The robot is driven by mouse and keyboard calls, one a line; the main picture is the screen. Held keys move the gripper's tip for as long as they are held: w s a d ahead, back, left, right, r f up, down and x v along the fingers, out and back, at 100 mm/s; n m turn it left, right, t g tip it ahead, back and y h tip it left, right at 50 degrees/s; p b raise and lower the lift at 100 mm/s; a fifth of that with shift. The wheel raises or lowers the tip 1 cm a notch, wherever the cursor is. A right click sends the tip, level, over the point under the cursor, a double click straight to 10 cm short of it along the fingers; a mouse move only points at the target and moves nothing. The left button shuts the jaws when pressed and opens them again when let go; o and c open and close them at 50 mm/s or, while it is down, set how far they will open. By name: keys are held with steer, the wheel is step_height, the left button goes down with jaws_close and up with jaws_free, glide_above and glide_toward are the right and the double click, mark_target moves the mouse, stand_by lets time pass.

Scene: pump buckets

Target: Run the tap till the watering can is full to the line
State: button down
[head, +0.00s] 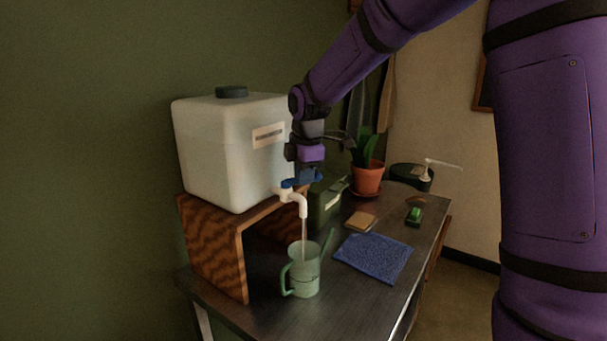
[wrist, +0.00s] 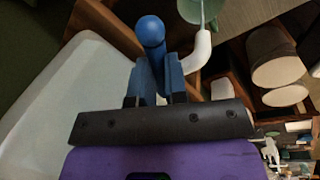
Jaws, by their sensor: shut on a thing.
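A large white water tank (head: 225,150) with a dark lid stands on a wooden stand (head: 213,245). Its white spout (head: 301,203) points down, and a thin stream of water (head: 304,235) runs from it into the green watering can (head: 305,271). The can stands upright under the spout, with a dark line around its side; the water level is hard to make out. My gripper (head: 300,182) is shut on the blue tap handle, just above the spout. In the wrist view, the blue handle (wrist: 150,32) sits between the fingers, and part of the can (wrist: 196,10) shows beyond the spout (wrist: 200,52).
A blue cloth (head: 374,257) lies right of the can, with a sponge (head: 360,220) and a green brush (head: 414,215) behind it. A potted plant (head: 367,177), a green box (head: 325,203) and a dark pump container (head: 408,176) stand further back.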

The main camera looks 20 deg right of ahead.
steer(key=c, duration=1.1)
jaws_free()
steer(key=shift+c, duration=0.2)
step_height(320, 180, up, 11)
steer(key=s, duration=0.2)
steer(key=shift+f, duration=0.15)
